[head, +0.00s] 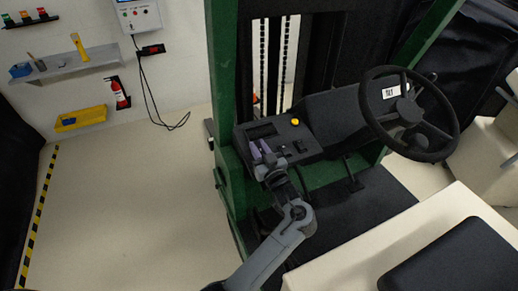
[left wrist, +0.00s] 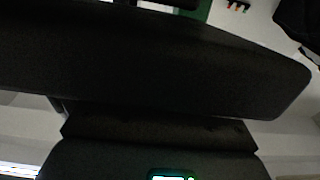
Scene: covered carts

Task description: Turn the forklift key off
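The forklift's black dash panel (head: 312,143) is in the middle of the head view, with a dark screen, small switches and a yellow button (head: 294,122). My left gripper (head: 261,149) is over the panel's near left part, to the left of and below the yellow button. Its two pale fingers point up the picture and look close together. Whether they touch or hold anything is too small to tell. I cannot make out the key; the gripper may hide it. The left wrist view shows mostly a large dark shape and a small lit display. My right gripper is not in view.
The black steering wheel (head: 374,119) is right of the panel. Green mast posts (head: 224,75) stand behind and left. A black seat (head: 450,262) on a cream body is at lower right. The left floor is clear.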

